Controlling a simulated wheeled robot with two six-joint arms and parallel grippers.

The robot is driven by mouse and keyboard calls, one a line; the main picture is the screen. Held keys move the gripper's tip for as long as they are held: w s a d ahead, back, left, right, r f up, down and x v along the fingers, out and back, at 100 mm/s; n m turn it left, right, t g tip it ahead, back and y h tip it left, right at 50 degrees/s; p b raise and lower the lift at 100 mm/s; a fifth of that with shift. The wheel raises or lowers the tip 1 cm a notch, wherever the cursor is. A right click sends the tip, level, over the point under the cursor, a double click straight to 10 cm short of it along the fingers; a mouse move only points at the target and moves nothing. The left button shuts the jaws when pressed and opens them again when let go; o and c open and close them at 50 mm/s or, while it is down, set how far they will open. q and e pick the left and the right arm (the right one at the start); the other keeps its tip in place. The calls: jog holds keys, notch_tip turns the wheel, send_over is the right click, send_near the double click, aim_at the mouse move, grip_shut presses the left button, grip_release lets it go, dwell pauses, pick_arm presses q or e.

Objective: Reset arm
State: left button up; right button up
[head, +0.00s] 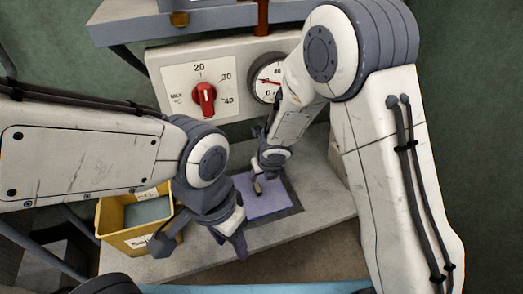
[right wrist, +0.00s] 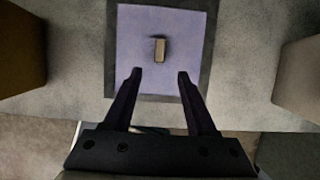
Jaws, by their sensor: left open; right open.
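My left gripper (head: 222,236) is open, low in the head view, over the counter's front part beside the yellow bin; I see nothing in it. My right gripper (right wrist: 158,77) is open and empty; its two dark fingers show in the right wrist view. A small tan block (right wrist: 160,50) lies on a purple pad (right wrist: 137,30) just beyond those fingertips, apart from them. In the head view the block (head: 257,187) and pad (head: 270,203) lie below the right wrist, and my arm partly hides the pad.
A yellow bin (head: 111,219) with a label stands at the counter's left. Behind is a pale panel with a red knob (head: 204,96) and a round gauge (head: 268,79). A grey shelf (head: 120,29) overhangs it. Bare counter (head: 318,190) shows right of the pad.

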jog(key=s+d+r+m+h, duration=0.1)
jog(key=s+d+r+m, duration=0.15)
jog(key=d+m, duration=0.55)
jog(key=s+d+r+m+h, duration=0.15)
jog(key=d+r+m, duration=0.25)
jog(key=m, duration=0.7)
jog(key=s+d+r+m+g+y, duration=0.15)
jog(key=s+m, duration=0.35)
jog(key=m, duration=0.5)
jog(key=s+d+r+m, duration=0.1)
jog(key=s+d+m, duration=0.25)
jog(key=m, duration=0.65)
jog(key=s+a+r+n+g, duration=0.1)
jog(key=s+a+r+n, duration=0.2)
jog(key=s+a, duration=0.4)
jog(key=s+a+r+n+g, duration=0.2)
jog(key=s+a+r+n, duration=0.1)
jog(key=s+a, duration=0.4)
notch_tip(320, 180, up, 14)
jog(key=p, duration=1.4)
jog(key=shift+s+r+n+y, duration=0.15)
jog(key=shift+s+n+y, duration=0.15)
jog(key=shift+s, duration=0.05)
